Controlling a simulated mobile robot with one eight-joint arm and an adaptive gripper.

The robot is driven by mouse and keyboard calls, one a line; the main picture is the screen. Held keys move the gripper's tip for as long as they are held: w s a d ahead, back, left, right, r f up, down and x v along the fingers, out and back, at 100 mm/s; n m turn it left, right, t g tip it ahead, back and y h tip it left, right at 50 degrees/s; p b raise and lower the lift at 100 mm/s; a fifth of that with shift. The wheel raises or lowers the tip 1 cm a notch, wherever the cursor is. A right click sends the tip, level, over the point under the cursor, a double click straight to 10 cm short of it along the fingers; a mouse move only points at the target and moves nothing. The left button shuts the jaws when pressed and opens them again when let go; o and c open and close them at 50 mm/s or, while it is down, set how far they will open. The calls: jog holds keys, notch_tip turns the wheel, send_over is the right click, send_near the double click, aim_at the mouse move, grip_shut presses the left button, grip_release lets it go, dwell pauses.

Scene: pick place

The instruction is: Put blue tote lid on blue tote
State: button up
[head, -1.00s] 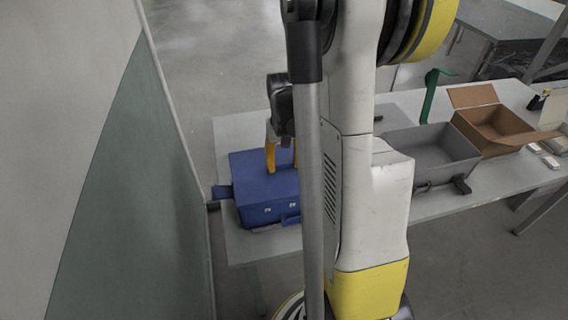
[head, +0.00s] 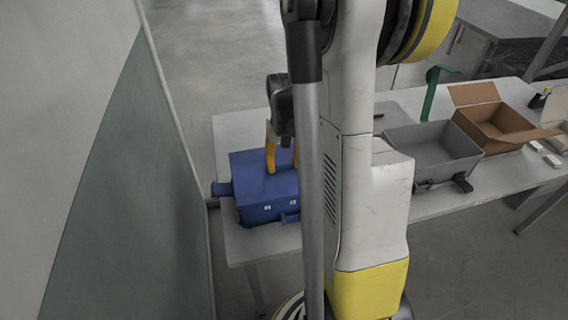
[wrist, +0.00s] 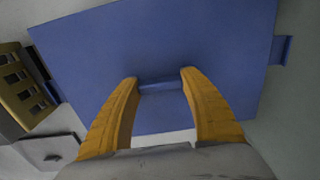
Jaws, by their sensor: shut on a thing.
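My gripper (head: 270,158) points down over the blue tote (head: 262,214) at the left end of the table. Its yellow fingers (wrist: 160,80) are shut on the handle of the blue tote lid (head: 247,165), seen between the fingertips in the wrist view. The lid (wrist: 185,35) is a flat blue panel filling most of the wrist view. It lies over the tote's top; whether it is fully seated I cannot tell. One tote handle sticks out at the left and one at the front right. My arm hides the right side of the tote.
A grey tote (head: 432,152) stands right of my arm on the table (head: 400,208). Beyond it are an open cardboard box (head: 495,122) and a green upright thing (head: 430,92). A tall panel (head: 110,180) stands close on the left.

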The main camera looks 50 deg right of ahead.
jog(key=o, duration=1.4)
jog(key=shift+c, duration=0.2)
jog(key=shift+c, duration=0.2)
jog(key=shift+r+p, duration=3.05)
jog(key=shift+r, duration=1.05)
